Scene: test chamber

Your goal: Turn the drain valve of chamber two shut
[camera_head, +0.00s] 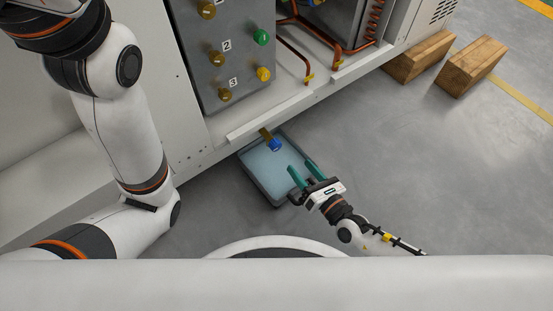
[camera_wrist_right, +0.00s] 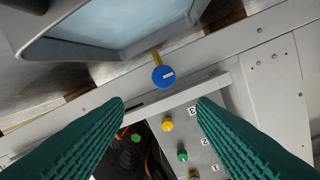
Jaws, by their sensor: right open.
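A grey panel (camera_head: 222,108) on the cabinet front bears labels 2 and 3. Brass knobs stand on its left, with a green knob (camera_head: 261,37) near label 2 and a yellow knob (camera_head: 263,74) near label 3. The green knob also shows in the right wrist view (camera_wrist_right: 182,155). A blue round knob (camera_head: 275,145) with a white mark sits on a brass stem at the cabinet's lower edge; it also shows in the right wrist view (camera_wrist_right: 163,77). My right gripper (camera_head: 299,165) is open and empty, short of the blue knob. My left gripper is out of view.
A grey tray (camera_head: 257,187) with pale blue contents lies on the floor below the blue knob. Copper pipes (camera_head: 336,54) run in an open bay right of the panel. Wooden blocks (camera_head: 470,67) stand at the cabinet's right. Floor right of my right gripper is clear.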

